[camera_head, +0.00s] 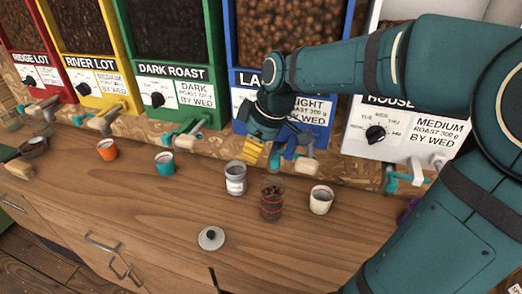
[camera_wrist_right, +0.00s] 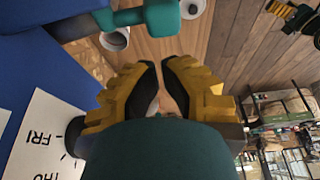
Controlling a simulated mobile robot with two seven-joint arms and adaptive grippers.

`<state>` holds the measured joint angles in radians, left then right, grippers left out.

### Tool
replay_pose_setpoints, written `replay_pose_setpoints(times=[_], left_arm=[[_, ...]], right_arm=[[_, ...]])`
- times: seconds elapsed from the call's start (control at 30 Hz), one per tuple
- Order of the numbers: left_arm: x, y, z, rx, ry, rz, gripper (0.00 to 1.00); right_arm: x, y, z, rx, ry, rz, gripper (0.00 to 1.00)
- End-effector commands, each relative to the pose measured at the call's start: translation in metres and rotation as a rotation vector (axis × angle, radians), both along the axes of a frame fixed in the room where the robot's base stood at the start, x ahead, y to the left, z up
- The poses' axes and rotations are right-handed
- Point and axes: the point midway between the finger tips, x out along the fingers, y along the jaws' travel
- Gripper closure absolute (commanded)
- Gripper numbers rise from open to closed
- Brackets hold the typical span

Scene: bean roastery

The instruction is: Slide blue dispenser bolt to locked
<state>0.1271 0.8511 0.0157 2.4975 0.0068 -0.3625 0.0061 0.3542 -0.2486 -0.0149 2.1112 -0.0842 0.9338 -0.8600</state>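The blue dispenser (camera_head: 288,40), full of light-brown beans, stands between the green and white ones. Its label is partly covered by my right arm. My right gripper (camera_head: 253,151) has yellow fingers and hangs low in front of this dispenser, beside its spout. Blue and grey spout parts (camera_head: 300,150) show to its right. A teal bolt (camera_wrist_right: 140,17) shows ahead of the fingers in the right wrist view, apart from them. My gripper's fingers (camera_wrist_right: 160,63) are drawn close together with a thin gap and nothing visibly held. Whether they touch a part is unclear. My left gripper is out of view.
Below stand a grey jar (camera_head: 236,178), a glass of beans (camera_head: 271,202), a white cup (camera_head: 321,199), a teal cup (camera_head: 164,163) and an orange cup (camera_head: 107,149). A lid (camera_head: 211,238) lies on the wooden counter (camera_head: 130,205). The white dispenser (camera_head: 405,140) is close right.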

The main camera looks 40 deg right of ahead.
Motion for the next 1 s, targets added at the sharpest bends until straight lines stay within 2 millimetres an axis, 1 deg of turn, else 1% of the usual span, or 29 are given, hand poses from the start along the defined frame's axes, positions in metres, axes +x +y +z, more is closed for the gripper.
replay_pose_setpoints(times=[0.03,0.1,0.3,0.5,0.7,1.0], left_arm=[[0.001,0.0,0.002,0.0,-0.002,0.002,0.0],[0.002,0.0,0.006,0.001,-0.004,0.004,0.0],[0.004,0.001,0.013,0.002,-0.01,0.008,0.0],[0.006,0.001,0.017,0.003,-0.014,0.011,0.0],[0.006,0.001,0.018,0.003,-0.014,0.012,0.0],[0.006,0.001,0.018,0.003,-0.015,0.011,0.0]], right_arm=[[0.009,0.003,0.001,0.0,0.0,0.004,1.0],[0.002,-0.001,0.021,-0.003,-0.007,-0.001,1.0],[-0.011,-0.007,0.061,-0.002,-0.007,-0.001,1.0],[-0.019,-0.011,0.087,-0.001,-0.004,0.0,1.0],[-0.023,-0.013,0.096,0.0,-0.002,0.0,1.0],[-0.023,-0.013,0.095,0.0,-0.002,0.001,1.0]])
